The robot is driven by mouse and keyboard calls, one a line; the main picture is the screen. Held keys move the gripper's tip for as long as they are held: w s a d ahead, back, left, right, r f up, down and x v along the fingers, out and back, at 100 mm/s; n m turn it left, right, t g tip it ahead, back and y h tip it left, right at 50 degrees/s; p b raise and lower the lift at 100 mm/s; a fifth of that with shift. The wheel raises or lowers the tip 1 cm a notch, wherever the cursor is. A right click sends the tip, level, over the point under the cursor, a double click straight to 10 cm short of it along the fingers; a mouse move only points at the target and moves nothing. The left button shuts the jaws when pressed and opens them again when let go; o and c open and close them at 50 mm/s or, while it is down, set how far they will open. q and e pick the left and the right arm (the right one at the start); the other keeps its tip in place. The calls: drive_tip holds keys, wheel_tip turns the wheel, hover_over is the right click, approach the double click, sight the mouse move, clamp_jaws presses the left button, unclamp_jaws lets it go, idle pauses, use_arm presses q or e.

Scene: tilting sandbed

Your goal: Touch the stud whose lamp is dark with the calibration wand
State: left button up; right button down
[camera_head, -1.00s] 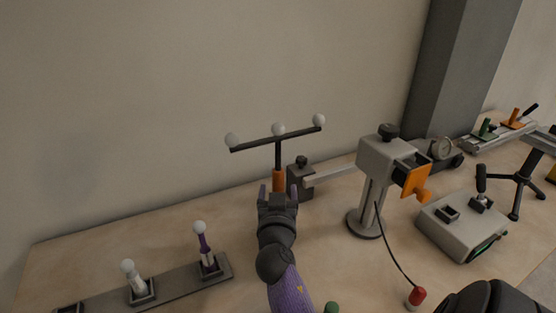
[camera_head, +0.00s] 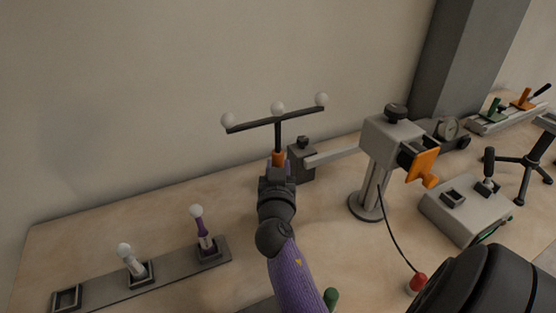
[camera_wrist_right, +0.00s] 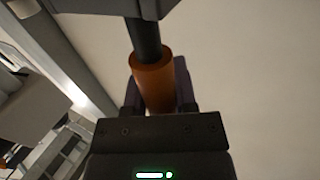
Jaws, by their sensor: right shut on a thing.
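The calibration wand (camera_head: 278,136) is a dark T-shaped bar with three white balls and an orange handle. It stands upright in front of the wall. My right gripper (camera_head: 279,170) is shut on its orange handle, which shows between the fingers in the right wrist view (camera_wrist_right: 153,82). Above the handle the black rod runs up to a dark block in that view. Whether the wand's foot touches anything is hidden by my gripper. I cannot make out which stud has a dark lamp. My left gripper is not in view.
A grey stand (camera_head: 372,165) with an orange plate and a side arm is right of the wand. A grey rack (camera_head: 180,273) at lower left holds a white and a purple ball-tipped piece. A grey box (camera_head: 462,212) and a red-capped piece (camera_head: 417,283) are at right.

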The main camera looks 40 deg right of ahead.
wheel_tip(320, 180, up, 6)
drive_tip(key=p, duration=0.3)
drive_tip(key=shift+r+p, duration=0.2)
drive_tip(key=shift+p, duration=0.2)
wheel_tip(320, 180, up, 3)
drive_tip(key=shift+r+p, duration=0.1)
drive_tip(key=shift+p, duration=0.75)
wheel_tip(320, 180, up, 10)
drive_tip(key=p, duration=0.8)
hover_over(278, 137)
drive_tip(key=x, duration=0.2)
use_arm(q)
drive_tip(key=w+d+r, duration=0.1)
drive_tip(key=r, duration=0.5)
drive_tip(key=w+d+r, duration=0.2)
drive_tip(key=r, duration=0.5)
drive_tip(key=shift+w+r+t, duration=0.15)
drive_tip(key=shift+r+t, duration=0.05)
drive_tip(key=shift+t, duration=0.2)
use_arm(e)
drive_tip(key=shift+w+d+f, duration=0.15)
drive_tip(key=shift+w+f, duration=0.05)
drive_tip(key=shift+f, duration=0.05)
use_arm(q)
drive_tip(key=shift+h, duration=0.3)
